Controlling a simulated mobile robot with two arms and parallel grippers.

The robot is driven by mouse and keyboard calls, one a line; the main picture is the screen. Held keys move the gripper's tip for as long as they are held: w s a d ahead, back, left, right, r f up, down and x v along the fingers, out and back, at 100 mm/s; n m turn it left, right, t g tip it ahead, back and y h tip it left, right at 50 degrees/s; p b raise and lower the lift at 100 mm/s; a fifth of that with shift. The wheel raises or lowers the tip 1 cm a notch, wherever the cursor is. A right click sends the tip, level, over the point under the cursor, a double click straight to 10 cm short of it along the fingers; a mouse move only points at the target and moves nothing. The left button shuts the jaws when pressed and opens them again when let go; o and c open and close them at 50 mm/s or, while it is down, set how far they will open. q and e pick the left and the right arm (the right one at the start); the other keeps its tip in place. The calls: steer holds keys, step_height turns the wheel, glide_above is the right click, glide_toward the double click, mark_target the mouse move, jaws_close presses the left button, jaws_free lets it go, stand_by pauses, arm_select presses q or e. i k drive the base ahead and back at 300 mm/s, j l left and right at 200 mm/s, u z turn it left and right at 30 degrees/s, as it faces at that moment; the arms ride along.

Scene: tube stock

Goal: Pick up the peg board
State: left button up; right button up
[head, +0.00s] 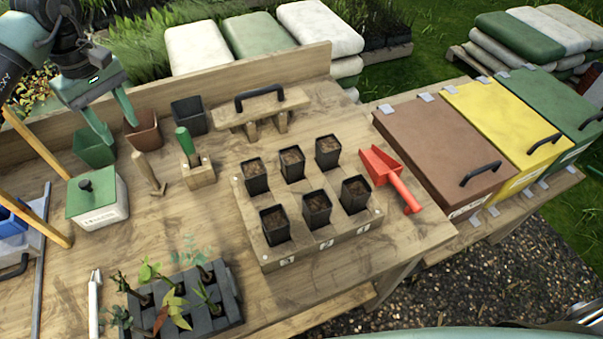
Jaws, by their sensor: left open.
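The peg board (281,103) is a wooden board with a black bar handle on top and stubby wooden pegs beneath. It stands on the bench near the back wall, with nothing holding it. My left gripper (120,133) comes in at the upper left with its two green fingers pointing down. It is open and empty, above the small pots and well to the left of the peg board. My right gripper is not in view.
Near the left gripper are a green pot (92,150), brown pot (143,128) and dark pot (189,114). A green-handled tool in a wooden block (200,178) stands before the peg board. A wooden stand (330,247) with several soil-filled pots and a red scoop (392,176) are to the right.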

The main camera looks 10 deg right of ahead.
mark_target(230, 116)
steer(key=i+l+z, duration=0.1)
steer(key=l, duration=0.3)
steer(key=i+l+z, duration=0.15)
steer(key=l, duration=0.25)
steer(key=l+z, duration=0.1)
steer(key=l, duration=0.3)
steer(key=i+l+z, duration=0.15)
steer(key=l, duration=0.2)
